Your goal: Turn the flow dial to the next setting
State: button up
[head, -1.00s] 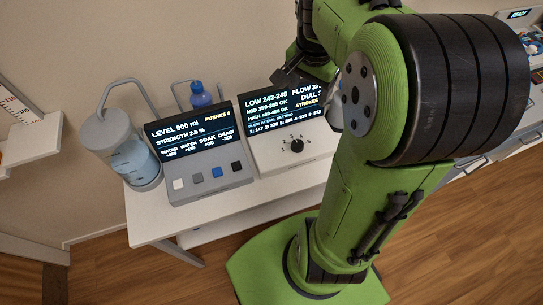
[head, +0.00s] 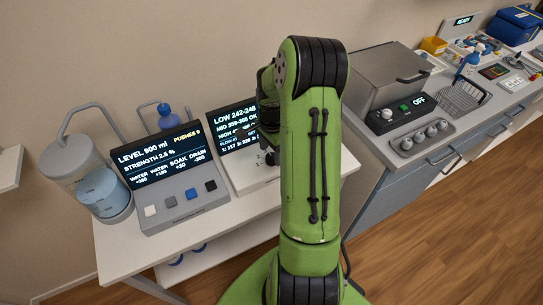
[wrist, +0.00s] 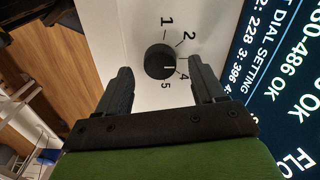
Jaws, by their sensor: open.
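The flow dial (wrist: 158,61) is a round black knob on a white panel face (wrist: 130,30). Printed marks 1, 2, 4 and 5 show around it in the wrist view; the place between 2 and 4 is hard to read. A pale pointer line on the knob points roughly rightward, toward the 4 side. My gripper (wrist: 161,66) is open, with one finger on either side of the dial and gaps visible between. I cannot tell its height over the panel. In the head view my arm hides much of the dial's unit, whose screen (head: 233,128) shows LOW 242-248.
A grey counter (head: 425,145) with a lidded metal box (head: 385,80) is at right.

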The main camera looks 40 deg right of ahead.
notch_tip(320, 180, down, 2)
jog(key=c, duration=1)
jog(key=shift+c, duration=0.2)
